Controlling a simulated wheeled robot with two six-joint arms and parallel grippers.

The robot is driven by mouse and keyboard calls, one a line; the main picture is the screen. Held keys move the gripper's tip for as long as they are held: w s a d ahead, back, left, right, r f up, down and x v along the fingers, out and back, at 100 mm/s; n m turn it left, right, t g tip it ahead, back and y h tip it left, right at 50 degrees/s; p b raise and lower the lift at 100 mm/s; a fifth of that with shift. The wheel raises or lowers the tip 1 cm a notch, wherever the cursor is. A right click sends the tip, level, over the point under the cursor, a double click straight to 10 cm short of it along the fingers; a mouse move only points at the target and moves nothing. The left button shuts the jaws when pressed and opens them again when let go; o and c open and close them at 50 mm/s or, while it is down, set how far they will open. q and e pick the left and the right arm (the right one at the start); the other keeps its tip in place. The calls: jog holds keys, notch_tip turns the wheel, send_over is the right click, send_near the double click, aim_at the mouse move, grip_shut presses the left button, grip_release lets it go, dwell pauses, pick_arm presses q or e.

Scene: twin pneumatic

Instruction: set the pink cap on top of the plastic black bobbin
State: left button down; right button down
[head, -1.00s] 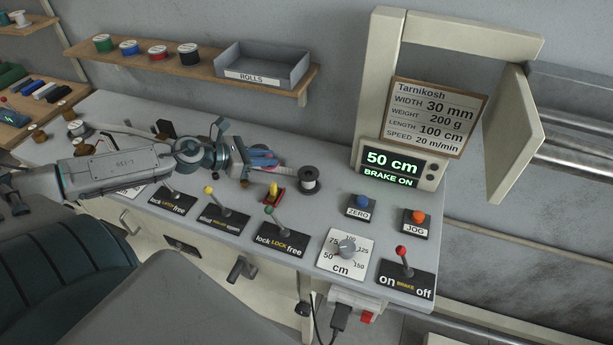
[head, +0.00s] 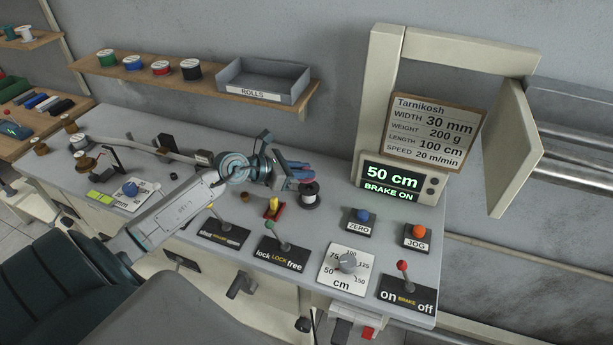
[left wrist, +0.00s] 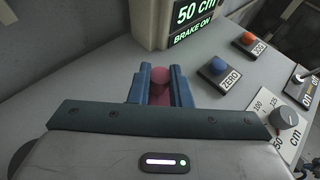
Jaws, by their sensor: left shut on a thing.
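My left gripper (head: 303,174) reaches in from the left over the bench, its blue fingers shut on the pink cap. In the left wrist view the pink cap (left wrist: 159,79) shows between the two blue fingertips (left wrist: 160,74); in the head view it is mostly hidden by the fingers. The black bobbin (head: 309,202), wound with pale thread, stands upright on the bench just below the fingertips in the head view. The cap's exact height over it cannot be told. The bobbin cannot be made out in the left wrist view. My right gripper is not in view.
A yellow-handled red piece (head: 273,208) stands left of the bobbin. A blue ZERO button (head: 361,216), an orange JOG button (head: 418,232) and several levers line the front. The display unit (head: 400,178) stands behind to the right. A shelf (head: 150,75) holds spools and the ROLLS tray (head: 262,95).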

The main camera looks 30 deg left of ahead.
aim_at(306, 181)
pick_arm(q)
jog(key=shift+w+d, duration=0.3)
jog(key=shift+d+f+p, duration=0.1)
jog(key=shift+f+p, duration=0.25)
jog(key=shift+p, duration=0.1)
notch_tip(306, 181, down, 3)
jog(key=shift+r+p, duration=0.1)
jog(key=shift+p, duration=0.35)
jog(key=shift+f+b, duration=0.4)
jog(key=c, duration=1.3)
grip_release()
jog(key=shift+c, duration=0.2)
